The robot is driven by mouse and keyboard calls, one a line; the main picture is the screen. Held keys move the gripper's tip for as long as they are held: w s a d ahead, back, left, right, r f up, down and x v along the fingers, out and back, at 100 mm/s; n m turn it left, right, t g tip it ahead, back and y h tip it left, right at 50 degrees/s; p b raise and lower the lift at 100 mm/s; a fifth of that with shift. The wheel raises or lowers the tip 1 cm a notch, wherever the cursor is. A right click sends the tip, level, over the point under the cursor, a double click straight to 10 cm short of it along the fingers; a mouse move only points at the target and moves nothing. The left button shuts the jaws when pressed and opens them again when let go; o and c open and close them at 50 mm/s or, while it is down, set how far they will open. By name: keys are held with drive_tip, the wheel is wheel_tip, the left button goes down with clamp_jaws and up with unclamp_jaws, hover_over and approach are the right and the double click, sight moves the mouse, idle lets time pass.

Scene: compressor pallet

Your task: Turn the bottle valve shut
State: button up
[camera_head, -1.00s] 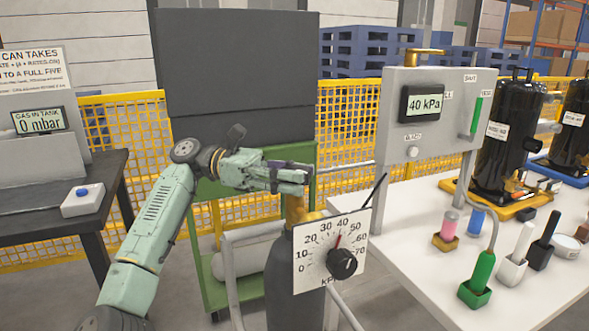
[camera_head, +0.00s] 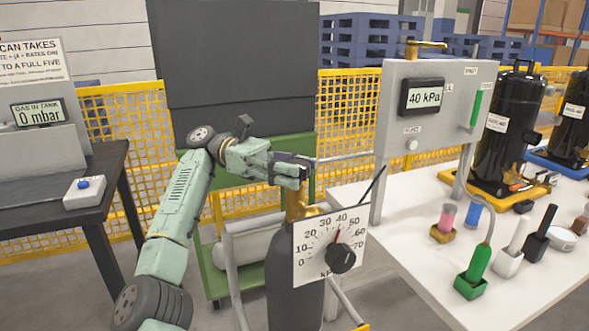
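A dark grey gas bottle (camera_head: 283,275) stands upright in a pale tubular frame in the lower middle. Its brass valve (camera_head: 294,203) is at the top. A white dial plate (camera_head: 312,262) marked in kPa hangs in front of the bottle, with a black knob (camera_head: 341,259) and a red needle near 40. My gripper (camera_head: 306,172) is at the top of the brass valve, fingers pointing right. The fingers cover the valve's top, and I cannot tell whether they grip it.
A grey panel (camera_head: 395,145) reading 40 kPa stands on the white table (camera_head: 400,282) at right, with a green-handled tool (camera_head: 476,268) and several small holders. A dark table (camera_head: 100,180) is at left. Yellow mesh fence (camera_head: 345,105) runs behind.

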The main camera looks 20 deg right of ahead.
drive_tip(key=o, duration=0.4)
drive_tip(key=shift+f, duration=0.1)
wheel_tip(320, 180, up, 10)
drive_tip(key=shift+r, duration=0.1)
idle(0.4)
